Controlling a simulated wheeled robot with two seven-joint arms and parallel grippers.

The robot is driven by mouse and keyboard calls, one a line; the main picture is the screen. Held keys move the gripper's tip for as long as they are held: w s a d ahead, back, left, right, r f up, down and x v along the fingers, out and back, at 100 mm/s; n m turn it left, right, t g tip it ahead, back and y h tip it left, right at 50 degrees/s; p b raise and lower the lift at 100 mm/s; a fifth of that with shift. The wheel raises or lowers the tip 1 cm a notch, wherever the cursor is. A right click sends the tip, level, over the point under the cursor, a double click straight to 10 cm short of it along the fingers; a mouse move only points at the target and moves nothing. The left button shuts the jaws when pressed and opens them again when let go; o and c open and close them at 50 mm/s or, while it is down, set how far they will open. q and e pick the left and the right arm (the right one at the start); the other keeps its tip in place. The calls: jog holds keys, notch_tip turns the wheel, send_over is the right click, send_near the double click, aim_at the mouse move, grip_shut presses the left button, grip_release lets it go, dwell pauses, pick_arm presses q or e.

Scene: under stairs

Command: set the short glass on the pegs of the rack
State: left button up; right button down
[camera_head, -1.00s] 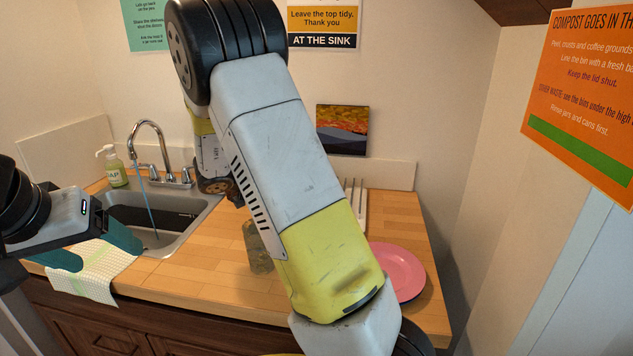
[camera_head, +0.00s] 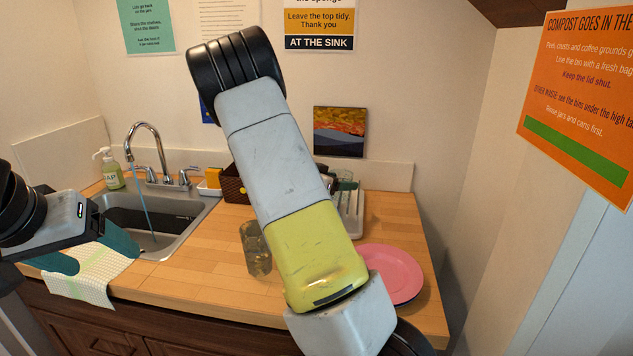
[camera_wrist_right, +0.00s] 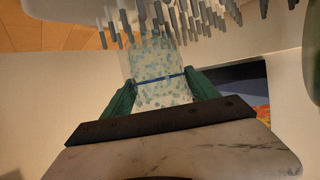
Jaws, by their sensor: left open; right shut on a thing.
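The short glass (camera_wrist_right: 158,60) is clear with pale blue-green speckles and a blue band. My right gripper (camera_wrist_right: 160,80) is shut on it, with green fingers on both sides. In the right wrist view the glass's far end overlaps the grey pegs of the rack (camera_wrist_right: 190,18); I cannot tell whether they touch. In the head view the white rack (camera_head: 353,218) stands at the back of the counter, partly hidden by my right arm. My left gripper (camera_head: 100,252) is open and empty, over the cloth by the sink.
Another glass (camera_head: 256,250), amber-tinted, stands on the wooden counter (camera_head: 200,270) left of my right arm. A pink plate (camera_head: 398,272) lies in front of the rack.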

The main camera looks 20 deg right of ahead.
jog(key=shift+f, duration=0.15)
jog(key=shift+c, duration=1.1)
grip_release()
jog(key=shift+f, duration=0.1)
jog(key=shift+a+r, duration=0.1)
jog(key=shift+r, duration=0.15)
jog(key=v, duration=1.1)
jog(key=shift+s+a, duration=0.15)
jog(key=shift+a, duration=0.2)
jog(key=shift+r, duration=0.1)
